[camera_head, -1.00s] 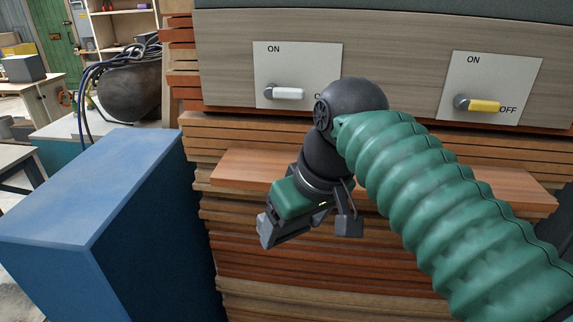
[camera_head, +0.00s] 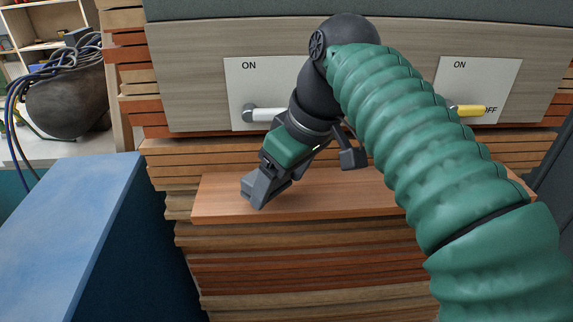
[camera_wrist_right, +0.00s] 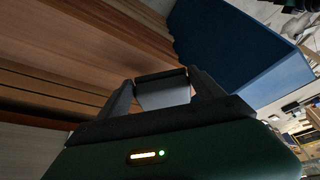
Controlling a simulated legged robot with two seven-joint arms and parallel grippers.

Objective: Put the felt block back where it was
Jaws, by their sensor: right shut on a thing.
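My right gripper (camera_head: 303,178) is shut on a grey block (camera_wrist_right: 163,92), which I take to be the felt block. In the right wrist view the block spans the gap between the two fingers (camera_wrist_right: 163,80). In the head view the block cannot be told apart from the dark grey fingers. The gripper points down, in front of or just over the reddish wooden shelf board (camera_head: 225,200); I cannot tell whether it touches. My left gripper is not in view.
Above the board is a panel with a white-handled switch (camera_head: 264,114) and a yellow-handled switch (camera_head: 468,111), close to my right arm. A blue box (camera_head: 75,215) stands at the left. Stacked planks (camera_head: 300,275) lie below the board. The board's left end is bare.

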